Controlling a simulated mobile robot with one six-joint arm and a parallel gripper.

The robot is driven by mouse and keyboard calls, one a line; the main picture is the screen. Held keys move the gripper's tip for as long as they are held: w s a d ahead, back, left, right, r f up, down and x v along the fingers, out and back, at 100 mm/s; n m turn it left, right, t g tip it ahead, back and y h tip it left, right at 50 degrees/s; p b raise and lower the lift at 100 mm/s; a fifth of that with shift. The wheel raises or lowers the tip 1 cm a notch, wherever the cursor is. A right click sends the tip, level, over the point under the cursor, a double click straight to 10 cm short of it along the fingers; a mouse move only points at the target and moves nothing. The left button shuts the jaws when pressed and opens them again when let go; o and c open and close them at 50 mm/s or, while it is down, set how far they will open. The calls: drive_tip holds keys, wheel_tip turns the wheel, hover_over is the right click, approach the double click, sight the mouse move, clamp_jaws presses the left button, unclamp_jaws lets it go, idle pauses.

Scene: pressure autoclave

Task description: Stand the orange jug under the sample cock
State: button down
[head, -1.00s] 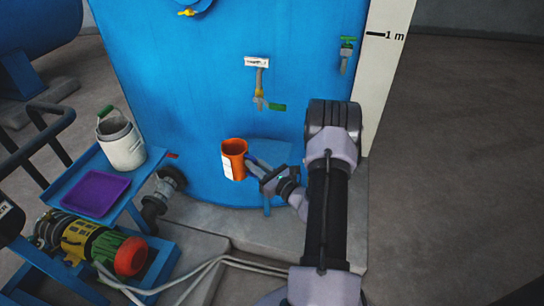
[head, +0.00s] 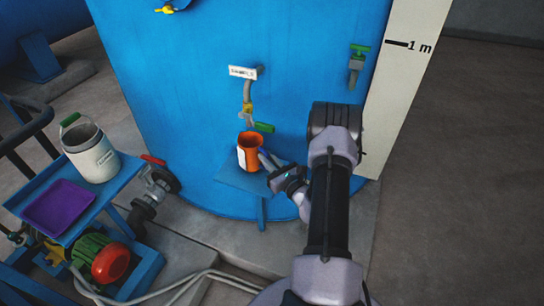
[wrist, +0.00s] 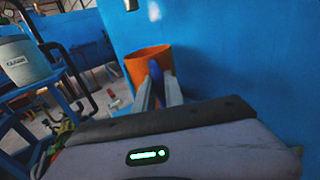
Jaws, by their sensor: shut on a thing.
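The orange jug (head: 251,158) with a white label is upright, over the small blue shelf (head: 229,180) on the blue tank's front. I cannot tell whether its base touches the shelf. A cock (head: 247,110) with a yellow body and green handle hangs from a pipe below a white plate; the jug's open mouth is close below it. My gripper (head: 264,160) is shut on the jug's right side. In the wrist view the jug (wrist: 146,60) shows beyond the fingers (wrist: 160,88), which hide its lower part.
A second green-handled cock (head: 357,66) is at the right, near the white scale board (head: 405,90). At left, a blue cart (head: 122,182) holds a white canister (head: 92,155) and a purple tray (head: 58,207). A red-handled valve (head: 155,180) and hoses (head: 190,280) are low down.

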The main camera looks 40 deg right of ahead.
drive_tip(key=shift+s+a+f+b, duration=0.1)
drive_tip(key=shift+f+b, duration=0.1)
drive_tip(key=shift+f, duration=0.45)
drive_tip(key=shift+s+a+f+b, duration=0.1)
drive_tip(key=shift+f+b, duration=0.05)
drive_tip(key=shift+f, duration=0.45)
drive_tip(key=shift+s+d+r, duration=0.1)
drive_tip(key=shift+d+r, duration=0.05)
drive_tip(key=shift+r, duration=0.05)
drive_tip(key=shift+a, duration=0.25)
drive_tip(key=shift+f, duration=0.15)
drive_tip(key=c, duration=1.4)
unclamp_jaws()
drive_tip(key=shift+d, duration=0.1)
